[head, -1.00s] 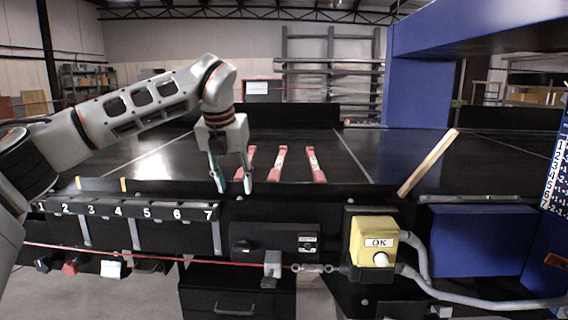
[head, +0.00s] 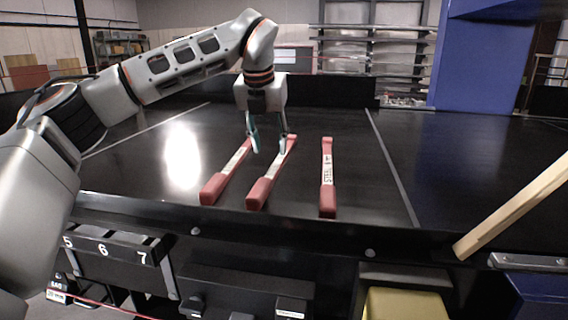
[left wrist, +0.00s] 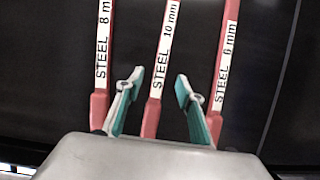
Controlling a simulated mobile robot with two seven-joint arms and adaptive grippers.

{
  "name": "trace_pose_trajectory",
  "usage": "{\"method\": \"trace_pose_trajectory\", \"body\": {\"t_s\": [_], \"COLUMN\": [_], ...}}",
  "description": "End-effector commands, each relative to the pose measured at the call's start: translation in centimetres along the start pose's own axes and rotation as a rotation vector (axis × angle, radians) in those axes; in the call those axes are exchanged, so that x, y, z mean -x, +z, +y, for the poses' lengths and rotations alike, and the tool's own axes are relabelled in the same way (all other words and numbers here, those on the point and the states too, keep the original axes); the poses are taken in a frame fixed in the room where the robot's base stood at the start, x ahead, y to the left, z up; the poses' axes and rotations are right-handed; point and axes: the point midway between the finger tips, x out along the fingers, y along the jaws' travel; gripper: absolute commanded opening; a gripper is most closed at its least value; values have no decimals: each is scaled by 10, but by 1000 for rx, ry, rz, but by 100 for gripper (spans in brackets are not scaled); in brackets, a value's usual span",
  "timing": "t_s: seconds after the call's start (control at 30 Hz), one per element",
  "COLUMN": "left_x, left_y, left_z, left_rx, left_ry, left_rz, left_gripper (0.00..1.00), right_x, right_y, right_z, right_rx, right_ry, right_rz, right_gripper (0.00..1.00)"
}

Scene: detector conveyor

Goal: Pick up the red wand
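Three red wands with white labels lie side by side on the black conveyor: a left one (head: 213,188), a middle one (head: 260,190) and a right one (head: 327,200). In the left wrist view their labels read STEEL 8 mm on the left wand (left wrist: 99,108), STEEL 10 mm on the middle wand (left wrist: 152,118) and STEEL 6 mm on the right wand (left wrist: 215,125). My left gripper (head: 268,148) points down over the middle wand, open and empty. In the left wrist view its fingers (left wrist: 158,78) stand on either side of that wand. My right gripper is in neither view.
The conveyor's front rail (head: 300,228) runs below the wands, with a numbered rack (head: 110,252) at the lower left. A wooden stick (head: 512,208) leans at the right, near a yellow box (head: 405,304). The belt right of the wands is clear.

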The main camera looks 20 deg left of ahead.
Motion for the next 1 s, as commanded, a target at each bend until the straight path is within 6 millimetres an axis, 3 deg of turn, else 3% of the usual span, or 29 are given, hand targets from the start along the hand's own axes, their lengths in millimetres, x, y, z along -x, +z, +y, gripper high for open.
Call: {"method": "trace_pose_trajectory", "body": {"t_s": [0.6,0.93,1.0], "left_x": [-70,-77,-77], "left_y": [3,4,3], "left_z": [-3,-3,-3], "left_rx": [0,0,0], "left_ry": [0,0,0], "left_rz": [3,0,0], "left_gripper": [38,38,19], "right_x": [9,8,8], "right_y": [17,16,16], "right_z": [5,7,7], "right_rx": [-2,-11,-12], "right_ry": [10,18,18], "right_rz": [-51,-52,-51], "right_gripper": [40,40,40]}}
